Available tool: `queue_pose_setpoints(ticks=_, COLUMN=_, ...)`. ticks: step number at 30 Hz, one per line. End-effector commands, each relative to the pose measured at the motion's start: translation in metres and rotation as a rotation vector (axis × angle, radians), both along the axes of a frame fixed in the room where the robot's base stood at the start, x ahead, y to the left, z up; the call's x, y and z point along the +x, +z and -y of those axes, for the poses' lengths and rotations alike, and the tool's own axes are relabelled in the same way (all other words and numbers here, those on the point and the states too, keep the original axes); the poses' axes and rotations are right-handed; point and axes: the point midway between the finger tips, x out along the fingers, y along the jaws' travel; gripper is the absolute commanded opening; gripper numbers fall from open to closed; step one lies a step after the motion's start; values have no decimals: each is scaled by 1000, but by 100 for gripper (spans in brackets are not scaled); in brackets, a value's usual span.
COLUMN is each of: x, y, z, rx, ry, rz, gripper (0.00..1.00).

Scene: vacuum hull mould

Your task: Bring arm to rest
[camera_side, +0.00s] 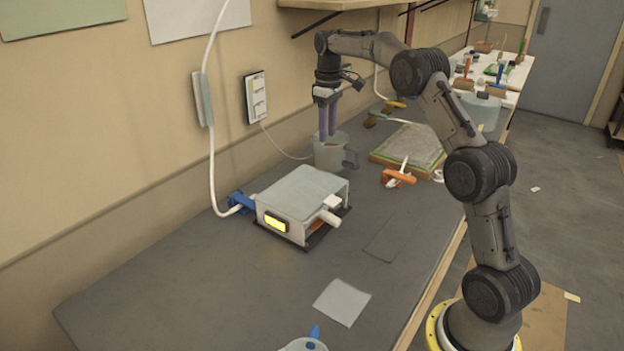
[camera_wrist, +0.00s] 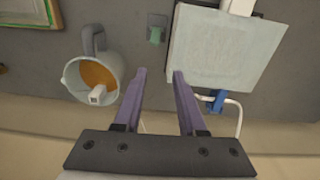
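My gripper (camera_side: 328,138) points straight down above the bench and shows two purple fingers. In the wrist view the fingertips (camera_wrist: 159,73) are apart with nothing between them. In the side view they overlap the rim of a grey jug (camera_side: 331,154). In the wrist view the jug (camera_wrist: 72,66) lies left of the fingers, apart from them, with orange contents and a small pale block at its rim. The flat-topped pale box (camera_side: 303,190) stands nearer the side camera, with a lit yellow display (camera_side: 275,223). Its top (camera_wrist: 222,48) shows right of the fingers.
A white hose (camera_side: 212,150) runs down the wall to a blue clamp (camera_side: 241,202) beside the box. A pale sheet (camera_side: 342,302) lies on the front bench. The bench between is mostly clear.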

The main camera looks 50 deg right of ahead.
Motion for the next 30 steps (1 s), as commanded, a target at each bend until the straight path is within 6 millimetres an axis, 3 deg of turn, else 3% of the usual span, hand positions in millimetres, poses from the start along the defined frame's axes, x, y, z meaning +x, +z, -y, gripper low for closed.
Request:
queue_pose_setpoints(ticks=1, x=2, y=26, z=-12, rx=-20, ry=21, rz=41, gripper=40)
queue_pose_setpoints(ticks=6, x=-24, y=100, z=-71, rx=-55, ry=107, rz=132, gripper=40)
queue_pose_setpoints(ticks=10, x=-59, y=137, z=-115, rx=-72, ry=149, rz=196, gripper=40)
queue_pose_setpoints(ticks=15, x=-118, y=164, z=-165, rx=-82, ry=182, rz=279, gripper=40)
queue_pose_setpoints(ticks=19, x=-167, y=167, z=-195, rx=-79, ry=191, rz=341, gripper=40)
queue_pose_setpoints(ticks=23, x=-218, y=154, z=-218, rx=-68, ry=187, rz=399, gripper=40)
queue_pose_setpoints(ticks=30, x=-296, y=97, z=-241, rx=-28, ry=143, rz=475, gripper=40)
